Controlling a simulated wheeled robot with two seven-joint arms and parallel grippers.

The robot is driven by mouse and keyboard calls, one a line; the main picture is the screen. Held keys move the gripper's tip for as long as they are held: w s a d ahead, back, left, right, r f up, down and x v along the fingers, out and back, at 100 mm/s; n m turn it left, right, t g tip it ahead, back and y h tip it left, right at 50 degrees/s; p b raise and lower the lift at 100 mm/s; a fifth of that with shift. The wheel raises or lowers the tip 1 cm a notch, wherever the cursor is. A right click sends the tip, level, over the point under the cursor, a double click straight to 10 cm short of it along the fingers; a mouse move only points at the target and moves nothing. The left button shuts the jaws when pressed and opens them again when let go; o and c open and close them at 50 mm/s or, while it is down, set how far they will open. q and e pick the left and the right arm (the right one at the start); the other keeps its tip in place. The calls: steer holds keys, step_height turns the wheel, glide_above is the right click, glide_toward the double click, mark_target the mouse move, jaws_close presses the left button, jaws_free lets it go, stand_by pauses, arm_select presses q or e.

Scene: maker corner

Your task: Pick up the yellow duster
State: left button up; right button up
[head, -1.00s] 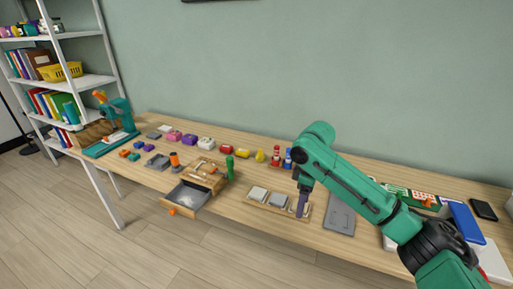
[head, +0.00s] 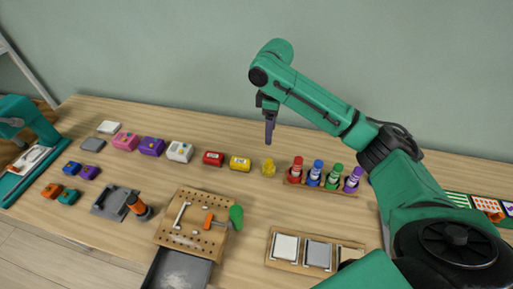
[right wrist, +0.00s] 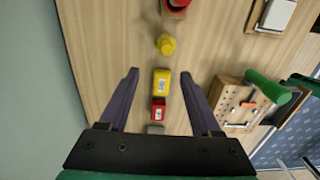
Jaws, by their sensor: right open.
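The yellow duster (head: 269,168), a small bulb-shaped thing with a narrower top, stands on the wooden table at the right end of the row of small boxes. In the right wrist view the duster (right wrist: 166,43) lies a little beyond the fingertips. My right gripper (head: 270,141) is open and empty, held above the table near the duster. In the right wrist view its two dark fingers (right wrist: 160,73) are spread, with a yellow box (right wrist: 161,82) and a red box (right wrist: 158,108) showing between them, lower down. My left gripper is not in view.
The yellow box (head: 240,163) and red box (head: 213,158) stand left of the duster. A rack of coloured bottles (head: 320,185) stands close to its right. A pegboard tool block (head: 190,232) and a tray of square pads (head: 302,250) are in front. The table just before the duster is clear.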

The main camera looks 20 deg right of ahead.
glide_above(270, 161)
step_height(270, 161, down, 7)
step_height(270, 161, down, 6)
steer(key=shift+w+a+f+p, duration=0.1)
steer(key=shift+p, duration=0.8)
steer(key=shift+f, duration=0.15)
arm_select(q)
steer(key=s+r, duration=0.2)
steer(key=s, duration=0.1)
arm_select(e)
jaws_close()
